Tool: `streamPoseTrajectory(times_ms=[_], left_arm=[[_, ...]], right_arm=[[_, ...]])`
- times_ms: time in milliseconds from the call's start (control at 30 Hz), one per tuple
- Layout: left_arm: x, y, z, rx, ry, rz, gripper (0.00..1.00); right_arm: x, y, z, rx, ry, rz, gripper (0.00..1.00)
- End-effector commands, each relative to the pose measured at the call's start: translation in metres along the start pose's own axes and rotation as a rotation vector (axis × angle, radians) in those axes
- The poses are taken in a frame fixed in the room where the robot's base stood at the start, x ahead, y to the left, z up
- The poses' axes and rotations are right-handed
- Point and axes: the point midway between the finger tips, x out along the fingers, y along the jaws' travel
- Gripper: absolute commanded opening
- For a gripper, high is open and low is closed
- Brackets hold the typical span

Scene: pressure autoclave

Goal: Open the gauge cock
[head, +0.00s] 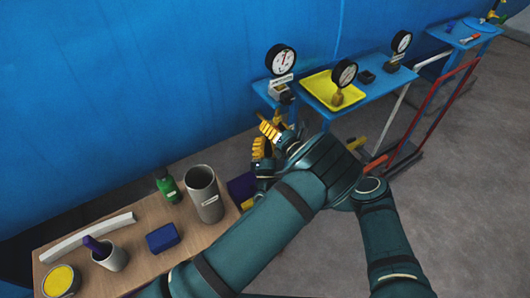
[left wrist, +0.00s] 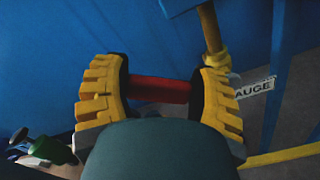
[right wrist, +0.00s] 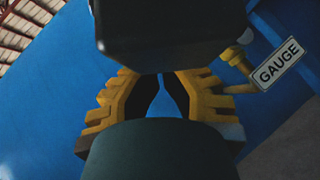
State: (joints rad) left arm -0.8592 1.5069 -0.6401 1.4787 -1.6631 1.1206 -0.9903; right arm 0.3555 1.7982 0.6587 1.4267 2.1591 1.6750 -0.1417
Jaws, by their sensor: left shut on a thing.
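My left gripper (left wrist: 160,88) has its ridged yellow fingers on either side of a red bar (left wrist: 160,89), which looks like a handle, and is shut on it. A brass pipe (left wrist: 210,28) and a white GAUGE tag (left wrist: 256,88) stand behind its right finger. In the right wrist view, my right gripper (right wrist: 163,82) has its fingers close together with a narrow blue gap between them; a dark block hides the area beyond the tips. The GAUGE tag (right wrist: 281,63) and brass fitting (right wrist: 238,60) lie to its right. The cock's body is largely hidden in the head view.
Dial gauges (head: 281,61) stand around a blue bench (head: 375,92) with a yellow tray (head: 318,90). A wooden table (head: 135,255) at lower left holds a grey cylinder (head: 204,194), a green bottle (head: 167,186) and a blue box (head: 163,238). Grey floor is free at the right.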

Motion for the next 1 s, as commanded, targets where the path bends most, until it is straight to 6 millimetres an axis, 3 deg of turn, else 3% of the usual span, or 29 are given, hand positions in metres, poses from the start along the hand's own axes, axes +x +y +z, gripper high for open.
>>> streamPoseTrajectory(times_ms=[467,900,933,1000], left_arm=[[-0.001,-0.001,0.001,-0.002,-0.002,-0.002,0.19],[-0.001,-0.001,-0.001,0.000,0.002,-0.002,0.19],[-0.001,-0.001,-0.001,0.000,0.002,-0.002,0.72],[-0.001,-0.001,-0.002,0.002,0.003,-0.002,0.96]], right_arm=[[0.009,0.000,0.000,0.001,0.001,0.000,0.00],[0.021,0.001,0.013,-0.003,-0.008,0.002,0.00],[0.022,0.001,0.013,-0.003,-0.008,0.002,0.00],[0.022,0.001,0.013,-0.004,-0.009,0.002,0.00]])
